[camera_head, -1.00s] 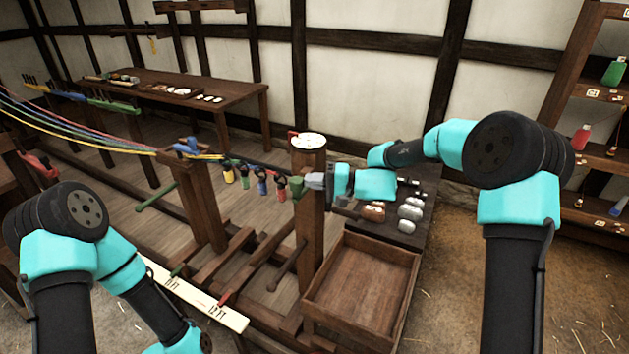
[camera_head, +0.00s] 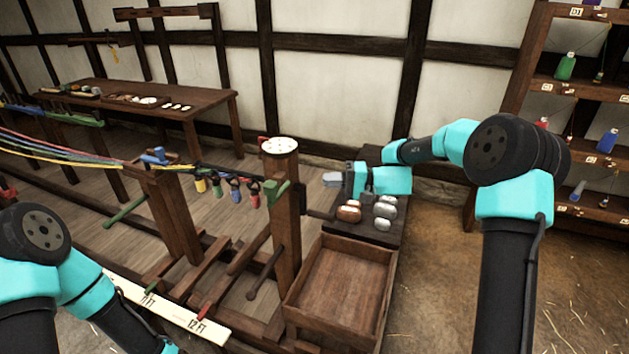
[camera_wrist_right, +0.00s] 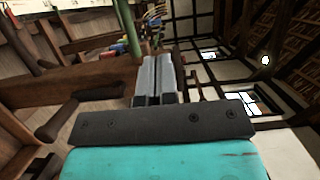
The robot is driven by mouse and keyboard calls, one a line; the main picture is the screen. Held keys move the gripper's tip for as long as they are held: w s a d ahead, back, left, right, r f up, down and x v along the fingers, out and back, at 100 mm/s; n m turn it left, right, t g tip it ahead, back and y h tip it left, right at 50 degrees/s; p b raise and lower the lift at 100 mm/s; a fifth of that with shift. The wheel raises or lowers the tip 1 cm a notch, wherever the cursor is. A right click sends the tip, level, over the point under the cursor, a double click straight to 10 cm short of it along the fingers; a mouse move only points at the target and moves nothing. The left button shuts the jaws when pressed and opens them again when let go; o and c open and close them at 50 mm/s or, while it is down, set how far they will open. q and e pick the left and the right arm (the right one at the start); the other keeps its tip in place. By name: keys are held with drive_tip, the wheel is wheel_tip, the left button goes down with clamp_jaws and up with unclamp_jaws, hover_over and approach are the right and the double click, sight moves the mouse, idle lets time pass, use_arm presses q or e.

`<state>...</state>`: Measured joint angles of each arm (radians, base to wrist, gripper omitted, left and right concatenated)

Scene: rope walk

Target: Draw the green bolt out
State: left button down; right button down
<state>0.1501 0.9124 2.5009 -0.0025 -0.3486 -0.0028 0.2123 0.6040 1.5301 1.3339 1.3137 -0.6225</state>
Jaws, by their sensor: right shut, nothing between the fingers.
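A green bolt-like piece (camera_head: 278,192) sits at the upper part of the wooden post (camera_head: 286,230), sticking out on its left side. Another green bar (camera_head: 124,212) slants from the left post. My right gripper (camera_head: 327,179) is shut and empty, to the right of the post and apart from it.
Several coloured hooks (camera_head: 235,190) hang left of the post. An open wooden box (camera_head: 345,300) stands below my right gripper. A dark table (camera_head: 385,232) with brown and grey lumps lies behind it. A shelf (camera_head: 545,100) stands at right.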

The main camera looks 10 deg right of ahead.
drive_tip(key=shift+s+d, duration=0.1)
drive_tip(key=shift+d, duration=0.25)
drive_tip(key=shift+w+d+f, duration=0.1)
drive_tip(key=shift+w+d, duration=0.3)
drive_tip(key=shift+w, duration=0.25)
drive_tip(key=a, duration=1.3)
drive_tip(key=shift+w, duration=0.45)
